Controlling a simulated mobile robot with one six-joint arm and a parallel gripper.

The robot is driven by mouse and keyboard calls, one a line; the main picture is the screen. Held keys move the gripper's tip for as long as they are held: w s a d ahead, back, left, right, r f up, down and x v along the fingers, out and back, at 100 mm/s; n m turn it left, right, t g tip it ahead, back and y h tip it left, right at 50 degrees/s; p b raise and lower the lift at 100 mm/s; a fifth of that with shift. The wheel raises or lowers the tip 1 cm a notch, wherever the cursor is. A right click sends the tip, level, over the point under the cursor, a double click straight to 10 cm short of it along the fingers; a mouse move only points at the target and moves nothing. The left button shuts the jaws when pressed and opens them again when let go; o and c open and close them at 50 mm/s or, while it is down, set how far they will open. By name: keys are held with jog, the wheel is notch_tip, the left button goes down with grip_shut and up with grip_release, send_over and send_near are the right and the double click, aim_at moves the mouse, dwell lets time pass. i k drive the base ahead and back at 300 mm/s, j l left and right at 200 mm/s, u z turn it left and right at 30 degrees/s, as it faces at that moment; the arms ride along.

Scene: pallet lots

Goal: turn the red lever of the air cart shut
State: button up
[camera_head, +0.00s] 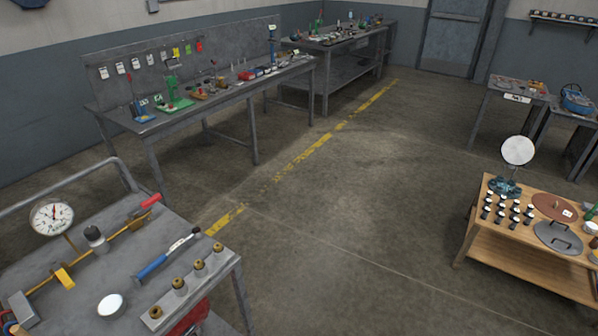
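The air cart (75,255) is a grey-topped cart at the lower left. A yellow pipe (95,250) runs slantwise across its top. The red lever (150,201) is at the pipe's far right end, near the cart's back right edge. It looks roughly in line with the pipe, though its pivot is too small to make out. A round white dial gauge (52,217) stands at the cart's back left. My gripper is not in view.
A blue-handled tool (165,259), a white disc (110,305) and several brass fittings (199,268) sit on the cart's front. A bench (150,126) with tools stands behind. A wooden table (500,250) is at right. The floor (330,220) between is clear.

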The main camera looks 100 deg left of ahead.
aim_at(148, 203)
jog(key=u, duration=4.15)
jog(key=i+l+u, duration=0.2)
jog(key=i+l, duration=0.2)
jog(key=l, duration=0.2)
jog(key=i+l+u, duration=0.15)
jog(key=l, duration=0.15)
jog(key=i+l+u, duration=0.1)
jog(key=l, duration=0.25)
jog(key=i+l+u, duration=0.25)
jog(key=i+l, duration=0.2)
jog(key=l, duration=0.15)
jog(key=i+l+u, duration=0.15)
jog(key=l, duration=0.2)
jog(key=i+l+u, duration=0.1)
jog(key=l, duration=0.25)
jog(key=i+l+u, duration=0.15)
jog(key=i+l, duration=0.15)
jog(key=i+l+u, duration=0.15)
jog(key=l, duration=0.35)
